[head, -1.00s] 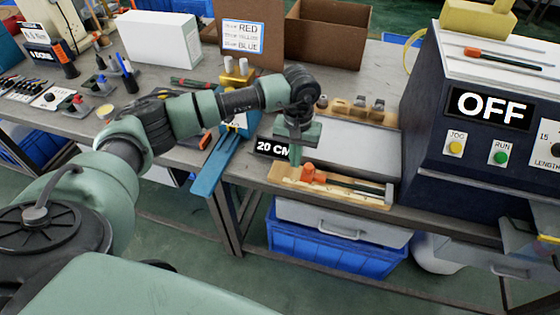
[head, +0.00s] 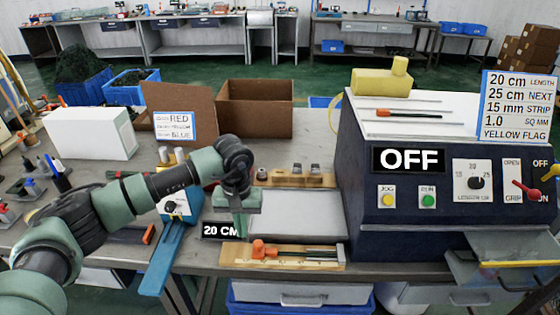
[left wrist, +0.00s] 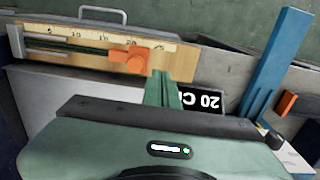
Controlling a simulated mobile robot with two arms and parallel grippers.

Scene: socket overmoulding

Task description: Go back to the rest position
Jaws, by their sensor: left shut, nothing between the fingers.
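My left gripper (head: 241,226) is shut and empty. It points down at the front of the bench, just behind the wooden length gauge (head: 228,252) with its orange stop (head: 262,249). In the left wrist view the closed green fingers (left wrist: 162,90) are beside the orange stop (left wrist: 130,60) and the "20 CM" sign (left wrist: 203,101). I cannot tell whether the fingertips touch anything. My right gripper is not in view.
The dark machine (head: 400,235) marked OFF stands to the right of my left arm. A blue-fronted device with a long blue bar (head: 160,262) is on the left. A cardboard box (head: 258,112) and a white box (head: 92,133) stand behind.

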